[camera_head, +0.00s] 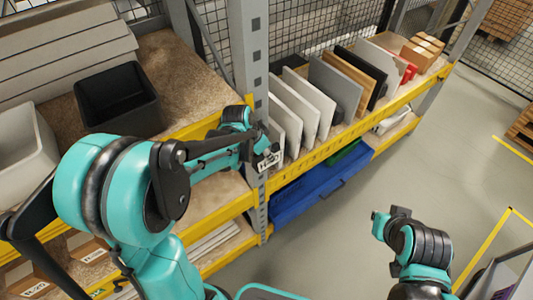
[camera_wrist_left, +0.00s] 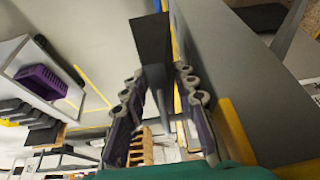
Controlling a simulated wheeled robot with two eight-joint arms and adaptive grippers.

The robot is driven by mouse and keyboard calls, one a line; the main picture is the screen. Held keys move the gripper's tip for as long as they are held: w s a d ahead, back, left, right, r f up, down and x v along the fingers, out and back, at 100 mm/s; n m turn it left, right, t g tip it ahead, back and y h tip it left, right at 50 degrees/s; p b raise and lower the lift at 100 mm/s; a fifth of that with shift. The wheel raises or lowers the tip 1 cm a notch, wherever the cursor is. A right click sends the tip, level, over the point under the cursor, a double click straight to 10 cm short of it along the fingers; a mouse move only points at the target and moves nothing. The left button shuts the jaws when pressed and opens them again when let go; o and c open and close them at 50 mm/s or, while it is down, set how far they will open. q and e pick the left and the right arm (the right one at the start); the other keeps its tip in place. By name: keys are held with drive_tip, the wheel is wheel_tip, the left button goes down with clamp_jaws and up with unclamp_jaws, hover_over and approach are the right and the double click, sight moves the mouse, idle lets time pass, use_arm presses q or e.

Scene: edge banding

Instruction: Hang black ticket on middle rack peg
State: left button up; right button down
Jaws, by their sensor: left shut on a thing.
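My left gripper (camera_head: 262,152) is beside the grey rack upright (camera_head: 250,50), at the level of the yellow beam. In the left wrist view, my left gripper (camera_wrist_left: 158,88) has its fingers closed around a flat dark piece, the black ticket (camera_wrist_left: 152,45), which sticks out past the fingertips. A white label with dark lettering (camera_head: 270,162) shows just below the gripper in the head view; I cannot tell whether it is on the ticket or the rack. The middle peg is not clearly visible. My right arm's end (camera_head: 390,218) is low over the floor; its fingers cannot be made out.
Several upright panels (camera_head: 325,92) stand on the shelf right of the upright. A black bin (camera_head: 117,97) and a pale bin (camera_head: 25,145) are on the left shelf. A blue drawer (camera_head: 310,190) is below. Grey floor at right is mostly open.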

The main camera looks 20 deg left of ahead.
use_arm(q)
drive_tip(key=o, duration=0.9)
drive_tip(key=shift+a+r, duration=0.1)
drive_tip(key=shift+r, duration=0.25)
drive_tip(key=v, duration=1.1)
drive_tip(key=shift+s+r, duration=0.15)
drive_tip(key=s+f+n+t+y+b, duration=0.2)
drive_tip(key=s+f+n+b, duration=0.5)
drive_tip(key=s+f+b, duration=0.5)
wheel_tip(320, 180, down, 3)
drive_tip(key=shift+s+d+r+t+b, duration=0.1)
drive_tip(key=shift+s+d+t+b, duration=0.3)
drive_tip(key=shift+s+t, duration=0.35)
drive_tip(key=shift+s, duration=0.1)
